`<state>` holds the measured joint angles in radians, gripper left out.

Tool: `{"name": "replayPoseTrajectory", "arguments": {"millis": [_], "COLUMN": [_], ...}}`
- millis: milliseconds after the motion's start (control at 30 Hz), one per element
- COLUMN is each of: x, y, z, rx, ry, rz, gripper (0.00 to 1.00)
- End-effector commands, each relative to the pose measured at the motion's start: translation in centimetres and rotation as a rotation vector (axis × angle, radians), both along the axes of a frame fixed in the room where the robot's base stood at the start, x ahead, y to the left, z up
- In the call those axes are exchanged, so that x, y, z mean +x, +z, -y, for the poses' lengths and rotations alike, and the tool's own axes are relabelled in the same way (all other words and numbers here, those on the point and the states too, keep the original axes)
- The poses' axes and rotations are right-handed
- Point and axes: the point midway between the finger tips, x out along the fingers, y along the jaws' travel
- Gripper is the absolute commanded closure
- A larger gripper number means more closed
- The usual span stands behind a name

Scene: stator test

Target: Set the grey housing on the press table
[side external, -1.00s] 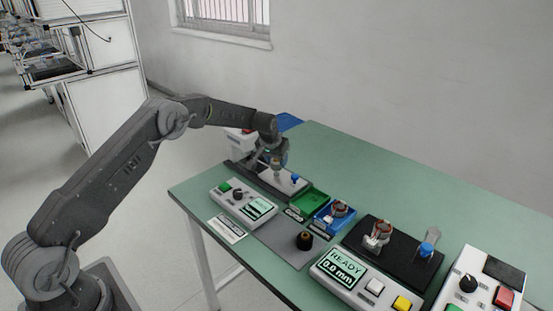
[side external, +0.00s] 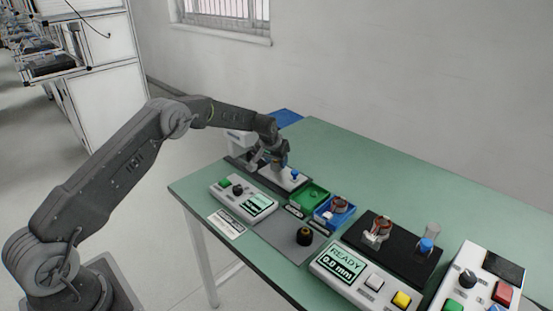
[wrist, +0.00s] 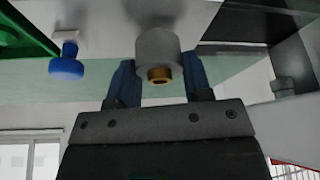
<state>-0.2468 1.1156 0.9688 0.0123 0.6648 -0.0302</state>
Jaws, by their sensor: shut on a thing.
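The grey housing (wrist: 157,47) is a short grey cylinder with a brass-coloured centre. In the wrist view it sits between the two blue fingers of my gripper (wrist: 160,70), which is shut on it. In the side view my gripper (side external: 279,166) is low over the light press plate (side external: 297,183), behind the blue knob. The housing is mostly hidden there by the fingers. The white press head (side external: 240,144) stands just left of my gripper. I cannot tell whether the housing touches the press table.
A blue knob (wrist: 66,63) is left of the housing in the wrist view. A green bin (side external: 312,195) and a blue bin (side external: 326,217) stand right of the press. A control box (side external: 245,199) stands in front. The green table (side external: 370,170) is clear behind.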

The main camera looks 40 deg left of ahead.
Motion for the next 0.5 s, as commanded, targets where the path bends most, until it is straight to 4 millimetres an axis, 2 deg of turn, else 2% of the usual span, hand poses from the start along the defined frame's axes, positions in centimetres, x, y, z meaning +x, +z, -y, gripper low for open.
{"name": "replayPoseTrajectory", "arguments": {"millis": [500], "x": [0.00], "y": [-0.56], "z": [0.00], "rx": [0.000], "ry": [0.000], "rz": [0.000], "gripper": [0.79]}}
